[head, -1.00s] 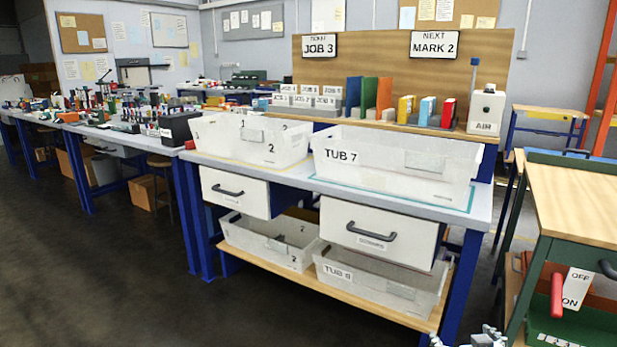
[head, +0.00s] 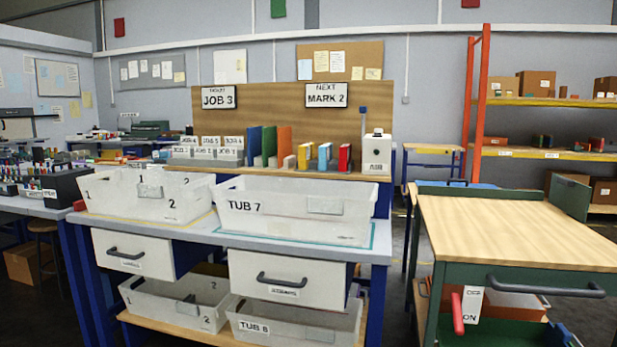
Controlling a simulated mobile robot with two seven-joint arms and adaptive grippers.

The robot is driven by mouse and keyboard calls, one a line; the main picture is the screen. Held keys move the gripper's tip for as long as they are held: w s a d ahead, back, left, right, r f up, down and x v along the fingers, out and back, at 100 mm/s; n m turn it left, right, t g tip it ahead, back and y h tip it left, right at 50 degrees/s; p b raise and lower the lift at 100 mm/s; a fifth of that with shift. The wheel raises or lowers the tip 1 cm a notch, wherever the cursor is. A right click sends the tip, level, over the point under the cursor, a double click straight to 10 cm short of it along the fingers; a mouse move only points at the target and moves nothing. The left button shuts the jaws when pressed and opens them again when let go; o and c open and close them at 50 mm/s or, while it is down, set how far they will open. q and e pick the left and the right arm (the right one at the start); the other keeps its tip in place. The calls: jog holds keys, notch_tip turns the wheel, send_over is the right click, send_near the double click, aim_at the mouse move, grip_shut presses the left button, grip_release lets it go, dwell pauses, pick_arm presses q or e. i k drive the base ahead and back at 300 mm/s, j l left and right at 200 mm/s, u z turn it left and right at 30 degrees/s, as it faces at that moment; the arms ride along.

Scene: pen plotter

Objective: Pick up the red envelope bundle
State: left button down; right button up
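A small red upright block (head: 345,158) stands at the right end of a row on the wooden shelf behind the tubs, beside yellow and blue ones. It may be the red envelope bundle, but it is too small to be sure. My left gripper is out of view.
TUB 7 (head: 297,215) and another white tub (head: 140,207) stand on the workbench (head: 215,236) before the shelf. Green, blue and orange dividers and a white AIR box (head: 377,155) flank the row. A wood-topped green cart (head: 520,232) stands at right. Dark floor lies between.

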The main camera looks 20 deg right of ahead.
aim_at(344, 152)
jog(key=i+l, duration=0.2)
jog(key=i, duration=0.35)
jog(key=i+l+z, duration=0.15)
jog(key=i, duration=0.4)
